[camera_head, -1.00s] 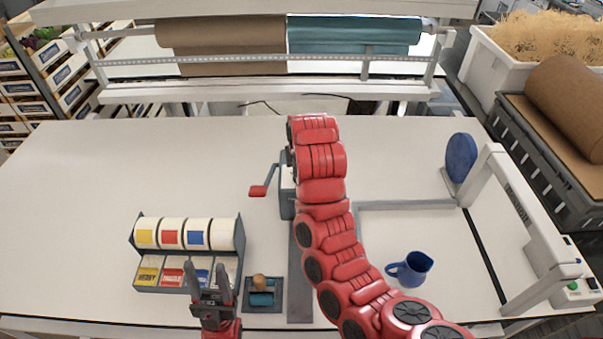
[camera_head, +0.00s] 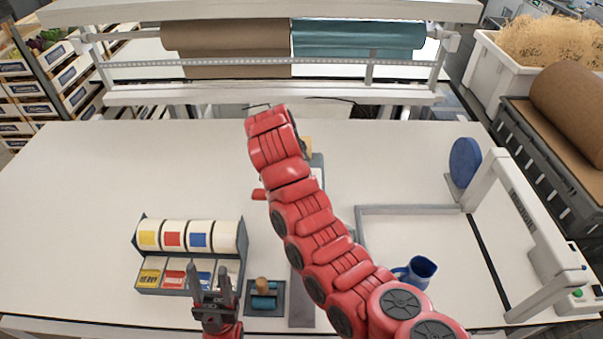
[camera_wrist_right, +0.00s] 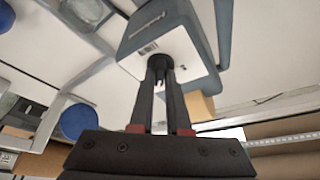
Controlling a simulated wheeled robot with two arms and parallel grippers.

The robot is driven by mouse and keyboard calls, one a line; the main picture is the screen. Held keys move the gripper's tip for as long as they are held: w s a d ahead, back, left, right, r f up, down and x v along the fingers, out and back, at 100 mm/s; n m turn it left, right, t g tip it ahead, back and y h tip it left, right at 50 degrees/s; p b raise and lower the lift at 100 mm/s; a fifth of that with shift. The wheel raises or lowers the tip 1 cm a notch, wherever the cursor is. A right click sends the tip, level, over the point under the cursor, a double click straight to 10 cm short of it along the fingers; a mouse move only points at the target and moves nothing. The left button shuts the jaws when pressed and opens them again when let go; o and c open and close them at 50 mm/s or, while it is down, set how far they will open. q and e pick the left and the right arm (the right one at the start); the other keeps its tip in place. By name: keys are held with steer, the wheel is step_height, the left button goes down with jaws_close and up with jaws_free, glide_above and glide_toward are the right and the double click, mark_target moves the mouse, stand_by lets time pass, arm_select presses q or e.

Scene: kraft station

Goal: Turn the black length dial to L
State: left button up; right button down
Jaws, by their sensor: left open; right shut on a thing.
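The black length dial (camera_wrist_right: 159,61) is a round knob on the white face of the grey machine (camera_wrist_right: 172,38) in the right wrist view. My right gripper (camera_wrist_right: 160,80) is shut on the dial, its two dark fingers pointing at the machine's face. I cannot read the dial's setting or any L mark. In the head view my right arm covers most of the machine (camera_head: 317,164), and the dial and right gripper are hidden. My left gripper (camera_head: 214,288) is open and empty near the table's front edge.
A label-roll rack (camera_head: 243,262) and a small dark tray (camera_head: 264,309) stand near my left gripper. A blue mug (camera_head: 421,270) stands right of my right arm. A grey frame (camera_head: 410,209) lies behind it. The table's left side (camera_head: 75,200) is clear.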

steer(key=shift+w+m, duration=0.1)
steer(key=shift+m, duration=0.5)
steer(key=shift+h, duration=0.3)
steer(key=c, duration=0.9)
jaws_free()
steer(key=shift+g, duration=0.3)
steer(key=shift+a+r+p, duration=0.1)
steer(key=shift+r+p, duration=0.25)
steer(key=shift+r, duration=0.05)
steer(key=shift+p+v, duration=1.6)
steer(key=shift+v, duration=6.7)
